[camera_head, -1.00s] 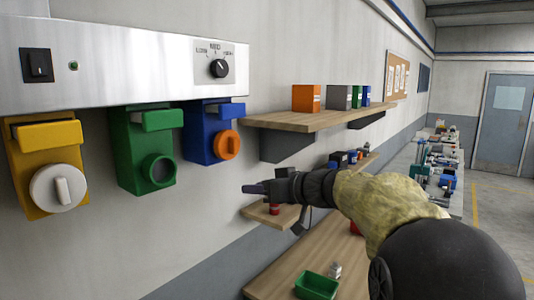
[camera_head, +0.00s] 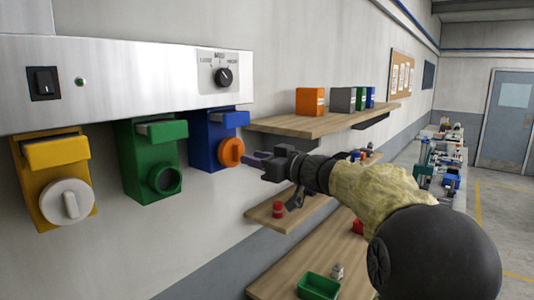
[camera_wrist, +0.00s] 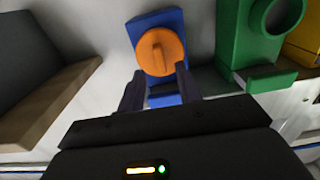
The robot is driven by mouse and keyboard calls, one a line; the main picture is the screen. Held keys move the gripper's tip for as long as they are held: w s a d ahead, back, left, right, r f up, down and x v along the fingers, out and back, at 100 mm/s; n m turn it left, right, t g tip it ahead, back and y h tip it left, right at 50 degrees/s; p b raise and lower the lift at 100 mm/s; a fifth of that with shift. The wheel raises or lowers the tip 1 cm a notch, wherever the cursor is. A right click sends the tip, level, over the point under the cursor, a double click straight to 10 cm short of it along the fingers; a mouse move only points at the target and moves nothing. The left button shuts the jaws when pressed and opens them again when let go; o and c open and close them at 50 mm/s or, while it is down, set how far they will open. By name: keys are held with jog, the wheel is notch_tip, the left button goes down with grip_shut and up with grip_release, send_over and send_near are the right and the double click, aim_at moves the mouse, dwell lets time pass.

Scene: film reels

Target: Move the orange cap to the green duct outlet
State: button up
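The orange cap (camera_head: 231,151) sits on the blue duct outlet (camera_head: 206,137) and has a raised grip bar across its face. The green duct outlet (camera_head: 148,158) is to its left, with an open dark round mouth and no cap. My gripper (camera_head: 252,159) is just right of the orange cap in the head view. In the wrist view the orange cap (camera_wrist: 160,52) is ahead of the two fingers (camera_wrist: 160,92), which are spread apart with a gap between them and the cap. Nothing is between the fingers.
The yellow outlet (camera_head: 52,178) at left carries a white cap (camera_head: 67,202). The metal panel (camera_head: 120,75) runs above the outlets. A wooden shelf (camera_head: 300,124) with boxes juts out to the right, close to my arm. A green tray (camera_head: 318,286) is on the bench below.

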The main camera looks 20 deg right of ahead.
aim_at(240, 154)
jog(key=shift+p+x, duration=0.85)
jog(key=shift+x, duration=0.1)
jog(key=b+x, duration=0.3)
jog(key=shift+c, duration=0.2)
jog(key=c, duration=0.6)
jog(key=shift+c, duration=0.2)
jog(key=shift+s+d+f+b, duration=0.1)
jog(key=shift+d+b, duration=0.05)
jog(key=shift+b, duration=0.25)
